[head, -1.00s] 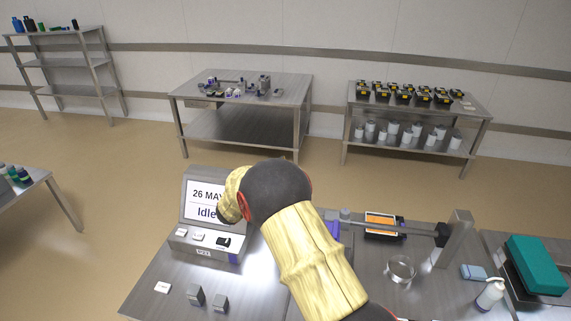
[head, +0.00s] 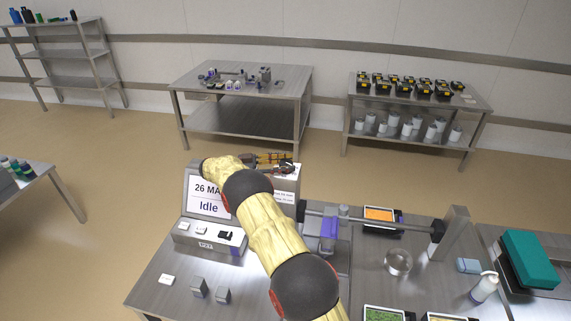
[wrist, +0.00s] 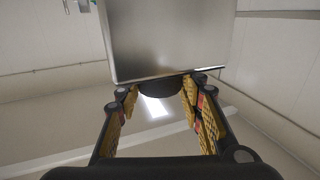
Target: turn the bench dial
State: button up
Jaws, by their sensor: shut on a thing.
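The gripper is shut on the dial. In the head view the dial cannot be made out clearly behind the fingers. Its marks are not readable.
Small grey blocks (head: 200,288) lie at the front left.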

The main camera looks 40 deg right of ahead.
aim_at(286, 162)
jog(key=shift+d+r+m+g+y, duration=0.1)
jog(key=shift+r+m+g+y, duration=0.05)
jog(key=shift+m+g+y, duration=0.3)
dwell(0.3)
jog(key=o, duration=1.2)
notch_tip(286, 162, up, 10)
jog(key=shift+f, duration=0.1)
